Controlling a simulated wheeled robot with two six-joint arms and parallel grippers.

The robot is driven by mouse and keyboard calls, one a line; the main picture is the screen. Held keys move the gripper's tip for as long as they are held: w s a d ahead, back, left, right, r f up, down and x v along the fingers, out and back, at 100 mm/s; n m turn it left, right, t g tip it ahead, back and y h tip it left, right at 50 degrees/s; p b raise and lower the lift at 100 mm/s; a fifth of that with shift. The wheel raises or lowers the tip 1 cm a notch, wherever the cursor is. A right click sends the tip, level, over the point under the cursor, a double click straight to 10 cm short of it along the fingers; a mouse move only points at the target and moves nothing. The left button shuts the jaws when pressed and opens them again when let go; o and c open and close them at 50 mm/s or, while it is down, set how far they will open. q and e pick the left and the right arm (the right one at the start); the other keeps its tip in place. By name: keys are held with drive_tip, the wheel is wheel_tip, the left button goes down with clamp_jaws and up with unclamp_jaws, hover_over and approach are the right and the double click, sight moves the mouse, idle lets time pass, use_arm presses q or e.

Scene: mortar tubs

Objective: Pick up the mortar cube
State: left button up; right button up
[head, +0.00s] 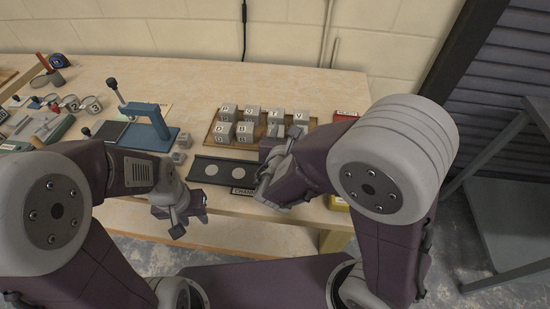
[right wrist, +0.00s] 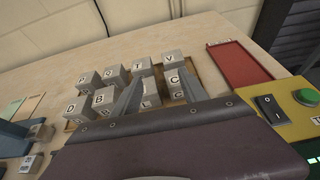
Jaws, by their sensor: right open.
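Several grey mortar cubes with letter labels stand in two rows on a wooden tray (head: 210,140). The back row holds cubes P (head: 228,111), Q (head: 252,113), T (head: 276,116) and V (head: 299,118). The front row shows D (head: 223,132) and B (head: 245,132); its right end is partly hidden by my right gripper (head: 275,155). In the right wrist view, my right gripper (right wrist: 160,95) is open, its fingers at the front row near cubes L (right wrist: 150,87) and C (right wrist: 177,80). No grip shows. My left gripper (head: 180,212) hangs near the table's front edge, its jaw gap unclear.
A dark plate with two pale discs (head: 237,170) lies before the tray. A blue press (head: 150,125) and small cubes (head: 182,142) stand left of it. A red tray (right wrist: 240,65) and a yellow switch box (right wrist: 290,118) with a green button are at right.

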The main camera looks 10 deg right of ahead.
drive_tip(key=shift+n+y, duration=0.5)
drive_tip(key=shift+n, duration=0.1)
drive_tip(key=a+f, duration=0.1)
drive_tip(key=s+a+f, duration=0.1)
drive_tip(key=a+f+b, duration=0.1)
drive_tip(key=shift+s+a+f, duration=0.1)
drive_tip(key=shift+s+a, duration=0.15)
drive_tip(key=shift+s, duration=0.1)
drive_tip(key=x, duration=0.9)
drive_tip(key=shift+w+a, duration=0.2)
drive_tip(key=shift+w, duration=0.05)
use_arm(q)
wheel_tip(320, 180, down, 3)
drive_tip(key=shift+s+d, duration=0.1)
use_arm(e)
drive_tip(key=shift+s+r, duration=0.1)
drive_tip(key=shift+r, duration=0.1)
clamp_jaws()
drive_tip(key=shift+r, duration=0.6)
wheel_tip(320, 180, up, 3)
drive_tip(key=shift+r+p, duration=0.15)
drive_tip(key=shift+p, duration=0.35)
use_arm(q)
drive_tip(key=shift+r+b, duration=0.35)
use_arm(e)
drive_tip(key=s+d+r, duration=0.6)
drive_tip(key=s+d, duration=0.1)
drive_tip(key=d, duration=0.2)
drive_tip(key=shift+d+r, duration=0.15)
drive_tip(key=shift+r, duration=0.1)
